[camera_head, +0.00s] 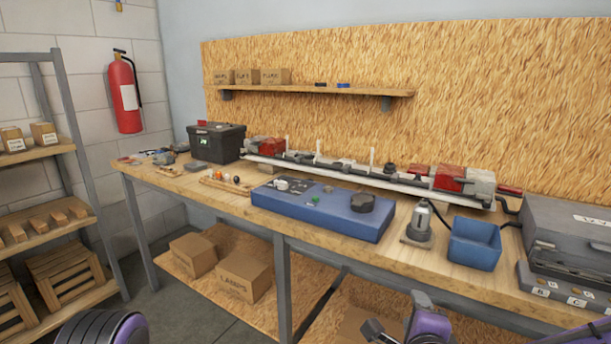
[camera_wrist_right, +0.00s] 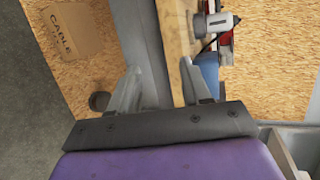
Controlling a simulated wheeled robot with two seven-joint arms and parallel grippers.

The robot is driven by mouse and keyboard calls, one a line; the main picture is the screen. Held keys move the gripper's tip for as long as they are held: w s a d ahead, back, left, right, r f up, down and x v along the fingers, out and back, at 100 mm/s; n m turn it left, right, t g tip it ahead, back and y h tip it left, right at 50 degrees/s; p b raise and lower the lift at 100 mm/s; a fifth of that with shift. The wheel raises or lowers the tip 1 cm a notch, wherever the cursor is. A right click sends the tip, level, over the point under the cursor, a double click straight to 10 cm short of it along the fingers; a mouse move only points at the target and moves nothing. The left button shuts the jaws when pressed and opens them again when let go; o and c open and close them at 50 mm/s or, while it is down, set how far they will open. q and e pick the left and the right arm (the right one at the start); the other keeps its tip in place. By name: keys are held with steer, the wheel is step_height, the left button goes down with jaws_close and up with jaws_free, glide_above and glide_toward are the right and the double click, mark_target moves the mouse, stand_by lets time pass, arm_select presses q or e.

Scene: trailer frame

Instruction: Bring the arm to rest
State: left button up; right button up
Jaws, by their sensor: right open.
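My right gripper (camera_head: 398,312) shows at the bottom of the head view, with its purple wrist to the right. It hangs in front of the workbench (camera_head: 440,268), below the line of its front edge in the picture. In the right wrist view the gripper (camera_wrist_right: 158,88) has its two grey fingers spread apart, with nothing held between them. The bench's wooden edge and grey frame lie behind the fingers. Only a purple and dark part of my left arm shows at the lower left; its gripper is out of view.
On the bench stand a blue case (camera_head: 320,207), a blue bin (camera_head: 474,243), a grey toolbox (camera_head: 568,235) and a long rail with red clamps (camera_head: 447,178). Cardboard boxes (camera_head: 245,275) lie on the lower shelf. A storage rack (camera_head: 40,225) stands at the left, with floor between.

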steer(key=s+d+f+n+g, duration=0.1)
steer(key=s+f+n+g, duration=0.2)
steer(key=f, duration=0.5)
steer(key=s+d+f+n+g+y+p, duration=0.1)
steer(key=s+d+f+n, duration=0.15)
steer(key=f+n, duration=0.4)
steer(key=s+d+f+n+g, duration=0.15)
steer(key=s+f, duration=0.25)
steer(key=f, duration=0.5)
steer(key=s+d+f+n+g, duration=0.2)
steer(key=s+f, duration=0.3)
steer(key=s, duration=0.4)
steer(key=s+d+f+n+g+h+p, duration=0.1)
steer(key=s+d+f+n+g, duration=0.1)
steer(key=s+f, duration=0.3)
steer(key=s+d+g, duration=0.1)
steer(key=s, duration=0.3)
steer(key=shift+d+f+n, duration=0.15)
steer(key=shift+f+n, duration=0.15)
steer(key=shift+f, duration=0.1)
